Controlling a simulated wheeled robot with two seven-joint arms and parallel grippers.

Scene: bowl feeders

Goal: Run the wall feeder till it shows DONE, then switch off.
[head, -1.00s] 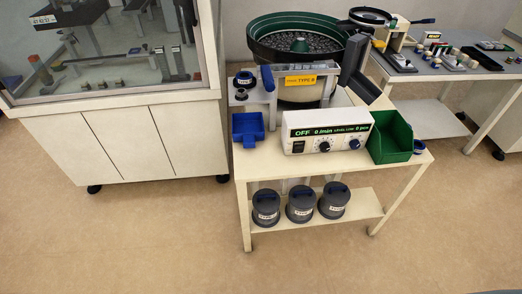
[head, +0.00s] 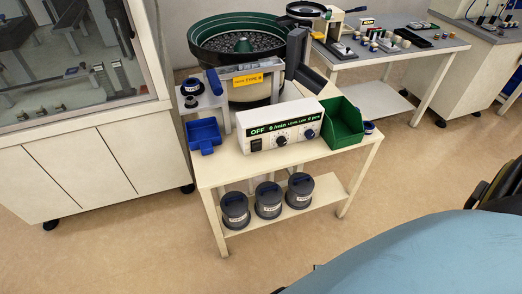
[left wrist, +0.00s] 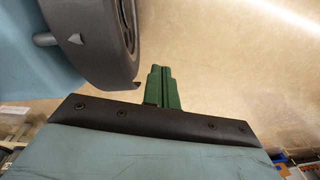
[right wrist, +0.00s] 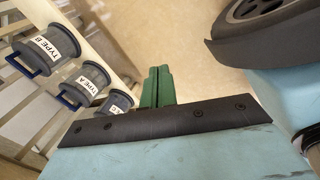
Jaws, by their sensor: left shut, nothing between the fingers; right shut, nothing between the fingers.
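The bowl feeder (head: 224,68) is a dark round bowl with a green inner rim, full of small dark parts. A yellow label (head: 247,79) on its front appears to read TYPE B. In front stands a white control box (head: 270,142) on a cream cart; its display (head: 284,126) reads OFF, 0/min and 0 pcs. The box has a black switch at left and two knobs. My left gripper (left wrist: 160,70) is shut and empty above bare floor. My right gripper (right wrist: 158,70) is shut and empty near the cart's lower shelf. Neither gripper shows in the head view.
A green bin (head: 342,123) and a blue tray (head: 204,134) flank the control box. Lidded grey pots (head: 268,200) stand on the cart's lower shelf. A glass-fronted cabinet (head: 90,170) stands left, a work table (head: 385,50) behind right. Floor before the cart is clear.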

